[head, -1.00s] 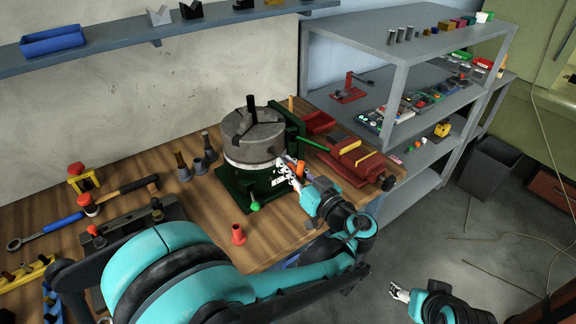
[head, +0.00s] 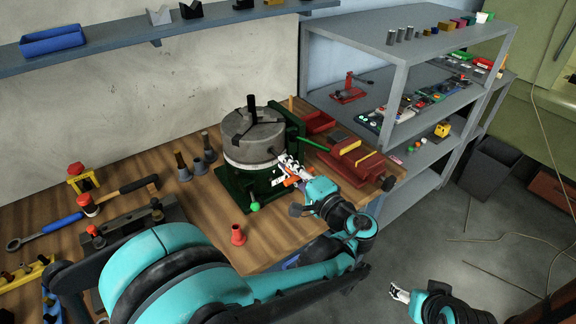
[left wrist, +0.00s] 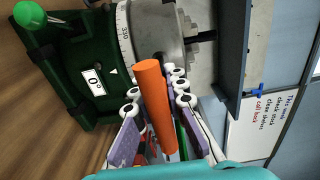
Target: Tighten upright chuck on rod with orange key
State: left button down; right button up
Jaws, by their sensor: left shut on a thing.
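The grey chuck (head: 252,130) stands upright on a green rotary base (head: 235,188), with a dark rod (head: 252,103) standing from its top centre. In the left wrist view the chuck's grey side (left wrist: 155,35) lies just beyond my fingers. My left gripper (head: 287,168) is at the chuck's right front side, shut on the orange key (head: 291,181). The key's orange handle (left wrist: 154,105) lies between the white-tipped fingers (left wrist: 158,98) in the left wrist view. The key's tip and its fit in the chuck are hidden. My right gripper (head: 399,293) is low over the floor, away from the bench; its opening is unclear.
A red vise (head: 352,162) stands close right of the chuck, beside my left gripper. A red flanged part (head: 238,234) stands in front of the base. Dark tool holders (head: 208,147) stand to the left. A grey shelf rack (head: 440,42) is at the right.

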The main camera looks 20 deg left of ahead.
dwell(0.5)
pick_arm(q)
jog(key=shift+v, duration=1.3)
jog(key=n, duration=0.4)
jog(key=shift+a, duration=0.1)
jog(key=n, duration=0.4)
jog(key=shift+n, duration=0.3)
jog(key=n, duration=0.4)
jog(key=shift+n, duration=0.3)
jog(key=n, duration=0.4)
jog(key=shift+n, duration=0.4)
